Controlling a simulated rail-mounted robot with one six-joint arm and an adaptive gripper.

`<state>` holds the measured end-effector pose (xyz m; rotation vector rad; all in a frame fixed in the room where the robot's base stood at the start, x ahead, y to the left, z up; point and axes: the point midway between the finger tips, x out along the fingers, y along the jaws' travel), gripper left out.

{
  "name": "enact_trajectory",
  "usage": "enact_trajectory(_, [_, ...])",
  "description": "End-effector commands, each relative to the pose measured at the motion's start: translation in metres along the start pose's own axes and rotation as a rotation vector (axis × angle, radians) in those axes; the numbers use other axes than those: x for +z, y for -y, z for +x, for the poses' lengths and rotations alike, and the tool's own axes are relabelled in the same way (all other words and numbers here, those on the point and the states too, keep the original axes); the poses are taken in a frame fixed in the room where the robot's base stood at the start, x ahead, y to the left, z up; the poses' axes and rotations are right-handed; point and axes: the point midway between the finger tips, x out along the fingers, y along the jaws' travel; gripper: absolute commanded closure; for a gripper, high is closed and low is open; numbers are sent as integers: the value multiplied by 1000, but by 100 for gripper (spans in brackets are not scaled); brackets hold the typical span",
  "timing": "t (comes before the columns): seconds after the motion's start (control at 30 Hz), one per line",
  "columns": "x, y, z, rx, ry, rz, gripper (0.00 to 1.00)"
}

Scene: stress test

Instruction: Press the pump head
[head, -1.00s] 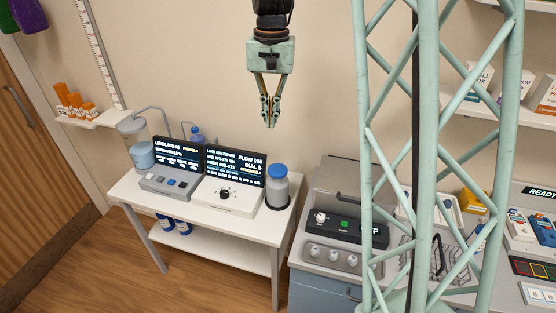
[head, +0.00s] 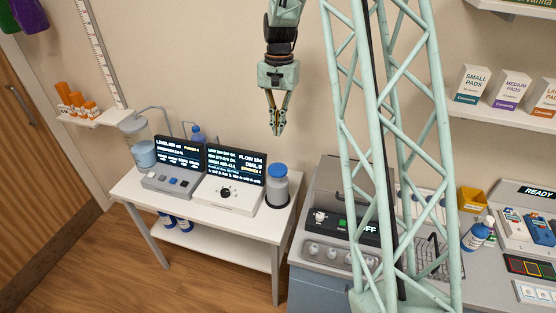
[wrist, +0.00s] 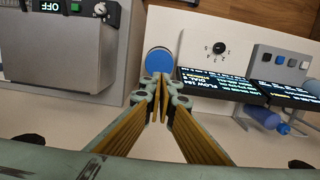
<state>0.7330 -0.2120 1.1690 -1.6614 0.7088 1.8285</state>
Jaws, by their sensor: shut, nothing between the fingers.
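A blue bottle with a pale pump head (head: 489,220) on top stands on the grey counter at the right in the head view. The blue body of the pump bottle (head: 477,237) carries a light label. My gripper (head: 277,131) hangs in the air above the left table's right side, far to the left of the pump bottle. Its fingers are together with nothing between them. The closed fingertips (wrist: 162,80) also show in the wrist view, where the pump bottle is not seen.
The white left table (head: 128,190) holds display units, a control box and a blue-capped jar (head: 277,185). A grey machine (head: 335,195) stands between table and pump bottle. My lattice column crosses the view left of the bottle. A yellow bin (head: 472,199) stands behind it.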

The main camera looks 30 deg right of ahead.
Motion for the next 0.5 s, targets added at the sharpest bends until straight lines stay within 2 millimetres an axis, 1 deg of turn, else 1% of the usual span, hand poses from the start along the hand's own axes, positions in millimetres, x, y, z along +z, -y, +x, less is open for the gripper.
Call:
enact_trajectory(0.17, [-7,-1,6,2,5,12,100])
enact_trajectory(0.5, [-8,-1,8,2,6,14,100])
